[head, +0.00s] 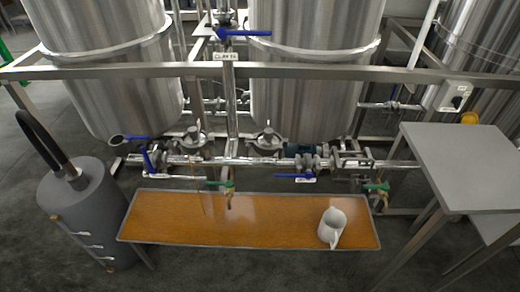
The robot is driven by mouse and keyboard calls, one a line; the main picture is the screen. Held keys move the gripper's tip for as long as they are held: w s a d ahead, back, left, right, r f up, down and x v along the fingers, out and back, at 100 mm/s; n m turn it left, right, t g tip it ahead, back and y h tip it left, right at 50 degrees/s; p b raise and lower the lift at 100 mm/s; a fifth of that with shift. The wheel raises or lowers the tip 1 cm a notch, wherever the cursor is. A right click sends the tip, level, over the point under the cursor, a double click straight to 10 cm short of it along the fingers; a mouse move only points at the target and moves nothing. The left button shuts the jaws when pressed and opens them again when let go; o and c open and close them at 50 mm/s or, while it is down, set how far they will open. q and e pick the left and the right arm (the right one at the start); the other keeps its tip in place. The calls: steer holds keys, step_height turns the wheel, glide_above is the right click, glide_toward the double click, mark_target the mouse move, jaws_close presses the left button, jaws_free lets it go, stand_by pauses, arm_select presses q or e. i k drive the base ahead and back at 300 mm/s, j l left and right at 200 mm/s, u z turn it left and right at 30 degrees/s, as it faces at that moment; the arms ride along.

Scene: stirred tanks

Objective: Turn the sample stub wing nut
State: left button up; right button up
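A short sample stub with a green handle (222,184) hangs from the horizontal pipe run, over the orange-brown tray. A second green handle (376,187) is on the pipework farther right, by the tray's right end. Both are small in the head view, and I cannot make out for certain which part is a wing nut. Neither of my grippers is in view, and nothing is seen touching the stub or the pipework.
A long metal-rimmed tray (170,239) lies below the pipes, with a white jug (331,226) at its right. A grey cylinder (84,215) with a black hose stands left. A grey table (462,165) stands right. Steel tanks (305,100) and a frame rail (300,71) are behind.

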mark_target(173, 147)
steer(key=j, duration=1.3)
